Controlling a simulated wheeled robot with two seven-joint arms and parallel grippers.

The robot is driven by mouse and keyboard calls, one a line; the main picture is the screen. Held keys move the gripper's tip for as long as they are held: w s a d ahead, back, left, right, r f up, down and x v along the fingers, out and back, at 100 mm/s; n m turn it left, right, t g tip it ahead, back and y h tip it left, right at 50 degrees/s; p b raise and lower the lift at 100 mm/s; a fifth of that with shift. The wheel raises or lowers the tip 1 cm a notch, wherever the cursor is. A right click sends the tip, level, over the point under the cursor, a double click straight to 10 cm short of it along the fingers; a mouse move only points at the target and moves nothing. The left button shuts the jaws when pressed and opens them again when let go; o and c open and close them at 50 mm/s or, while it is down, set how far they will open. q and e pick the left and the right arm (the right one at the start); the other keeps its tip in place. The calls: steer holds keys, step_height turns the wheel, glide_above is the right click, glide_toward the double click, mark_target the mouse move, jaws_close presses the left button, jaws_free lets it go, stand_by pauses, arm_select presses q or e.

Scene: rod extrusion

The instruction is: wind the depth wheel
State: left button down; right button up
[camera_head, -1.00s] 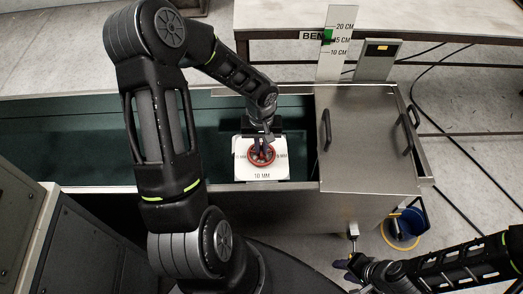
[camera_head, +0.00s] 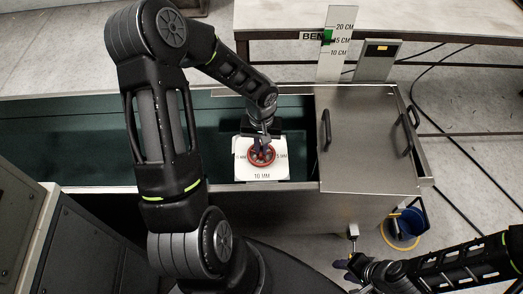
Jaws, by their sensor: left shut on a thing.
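The red depth wheel (camera_head: 251,161) sits on a white dial plate (camera_head: 262,176) with a "10 MM" label at its front edge and smaller MM labels at its sides. My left gripper (camera_head: 262,152) points down over the wheel and is shut on it. The gripper hides the wheel's middle. My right gripper (camera_head: 345,266) is at the lower right, near a small lever below the metal box, away from the wheel. Its fingers are too small and dark to tell whether they are open.
A steel box with a handled lid (camera_head: 365,140) stands right of the wheel. A white scale (camera_head: 336,45) with a green marker near 15 CM stands behind it, beside a small grey panel (camera_head: 377,60). A blue bucket (camera_head: 404,226) stands on the floor at right. A dark green belt (camera_head: 70,135) runs left.

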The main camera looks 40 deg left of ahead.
arm_select(q)
steer(key=shift+m, duration=0.4)
steer(key=shift+m, duration=1)
steer(key=shift+m+p, duration=0.4)
steer(key=shift+m, duration=0.6)
